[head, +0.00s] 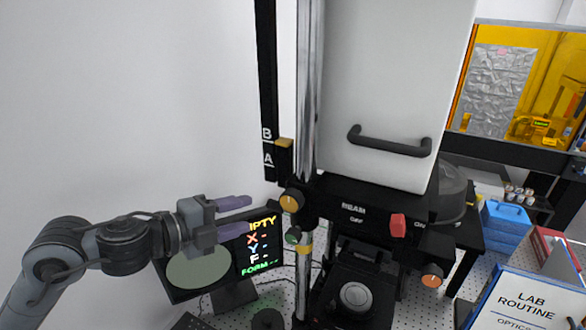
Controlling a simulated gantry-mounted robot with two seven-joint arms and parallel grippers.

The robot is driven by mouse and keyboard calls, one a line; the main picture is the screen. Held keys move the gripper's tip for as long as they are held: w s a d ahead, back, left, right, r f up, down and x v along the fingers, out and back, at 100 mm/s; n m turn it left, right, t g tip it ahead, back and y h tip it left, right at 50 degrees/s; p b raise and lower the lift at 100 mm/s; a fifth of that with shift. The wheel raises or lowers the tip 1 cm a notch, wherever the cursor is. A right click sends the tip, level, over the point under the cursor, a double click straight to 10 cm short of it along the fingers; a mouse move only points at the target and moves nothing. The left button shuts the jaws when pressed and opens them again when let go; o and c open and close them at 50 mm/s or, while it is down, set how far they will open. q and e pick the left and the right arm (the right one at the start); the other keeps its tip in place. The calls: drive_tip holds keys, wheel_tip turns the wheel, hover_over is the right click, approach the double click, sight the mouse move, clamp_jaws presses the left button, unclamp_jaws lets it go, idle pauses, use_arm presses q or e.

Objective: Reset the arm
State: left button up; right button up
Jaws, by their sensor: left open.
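My left arm comes in from the left, and its gripper (247,217) points right with two purple fingers spread apart and nothing between them. The gripper is in front of a monitor (185,295) and left of the interferometer's column (306,90). The interferometer has a white housing (395,75) with a black handle (388,142), a black panel marked BEAM with a red switch (398,225), and orange knobs (290,201). A round stage (355,296) sits below. The fingertips look close to the orange knob, but I cannot tell the gap. My right gripper is out of the picture.
The monitor stands behind the gripper on a perforated table (276,292). A LAB ROUTINE sign (530,302), blue boxes (506,222) and a red box (556,248) stand at the right. An orange-windowed enclosure (520,85) is at the back right. The left wall side is clear.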

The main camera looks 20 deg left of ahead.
use_arm(q)
drive_tip(key=s+d+f+n+g+p, duration=0.1)
drive_tip(key=s+d+f+n+p, duration=0.1)
drive_tip(key=s+d+f, duration=0.35)
drive_tip(key=s+d+f+n+g+h+p, duration=0.1)
drive_tip(key=s+d+f+n, duration=0.1)
drive_tip(key=f, duration=0.7)
drive_tip(key=s+d+f+n+g+p, duration=0.1)
drive_tip(key=s+d+f+n+p, duration=0.1)
drive_tip(key=s+d+f, duration=0.35)
drive_tip(key=s+a+f+n+g+y+p, duration=0.1)
drive_tip(key=s+a+f+n+g+y, duration=0.2)
drive_tip(key=s+n, duration=0.4)
drive_tip(key=s+a+f+n+g+y+p, duration=0.1)
drive_tip(key=s+a+f+n+g+y, duration=0.2)
drive_tip(key=s+a+f+n+y, duration=0.2)
drive_tip(key=s+a+f+n, duration=0.2)
drive_tip(key=s+n, duration=0.1)
drive_tip(key=shift+a+f+y+p, duration=0.15)
drive_tip(key=shift+a+y+p, duration=0.2)
drive_tip(key=shift+a+y, duration=0.05)
drive_tip(key=shift+o, duration=0.2)
